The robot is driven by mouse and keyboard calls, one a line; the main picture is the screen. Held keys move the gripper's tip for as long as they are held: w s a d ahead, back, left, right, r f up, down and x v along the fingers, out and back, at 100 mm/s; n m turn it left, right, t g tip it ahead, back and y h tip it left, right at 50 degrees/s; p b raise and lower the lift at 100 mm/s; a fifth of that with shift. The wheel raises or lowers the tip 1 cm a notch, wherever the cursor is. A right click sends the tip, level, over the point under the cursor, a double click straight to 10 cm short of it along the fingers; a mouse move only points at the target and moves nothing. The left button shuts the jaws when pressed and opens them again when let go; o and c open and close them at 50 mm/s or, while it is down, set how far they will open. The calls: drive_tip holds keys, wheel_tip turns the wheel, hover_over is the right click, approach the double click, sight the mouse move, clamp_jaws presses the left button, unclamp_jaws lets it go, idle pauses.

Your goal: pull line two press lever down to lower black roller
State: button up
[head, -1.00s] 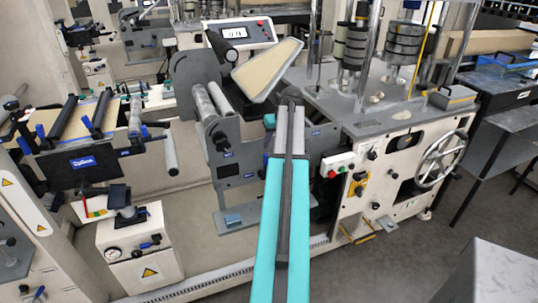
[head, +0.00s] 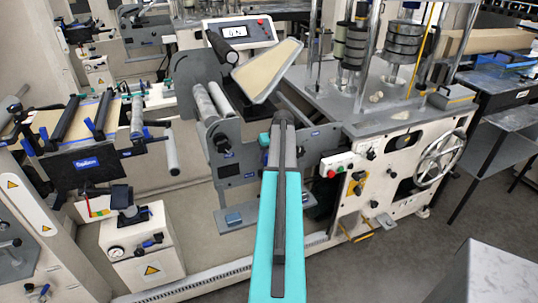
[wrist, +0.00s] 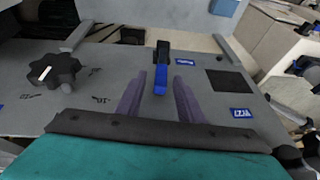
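In the wrist view a small lever with a black top and a blue lower part (wrist: 161,78) stands on the grey machine panel (wrist: 215,115). My gripper (wrist: 158,74) is open, its two grey-purple fingers apart on either side of the lever in the picture. I see clear gaps beside the lever; its distance from the fingertips is hard to judge. In the head view my teal arm reaches the grey side plate of the middle machine, and the arm hides the lever and my fingers. A black roller (head: 222,47) shows at the top of that machine.
A black star knob (wrist: 55,72) is left of the lever on the panel. In the head view a control box with a red button (head: 335,166) and a handwheel (head: 441,158) are to the right. Another roller station (head: 85,165) is at left.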

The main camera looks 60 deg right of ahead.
drive_tip(key=shift+w+f, duration=0.15)
drive_tip(key=shift+f, duration=0.1)
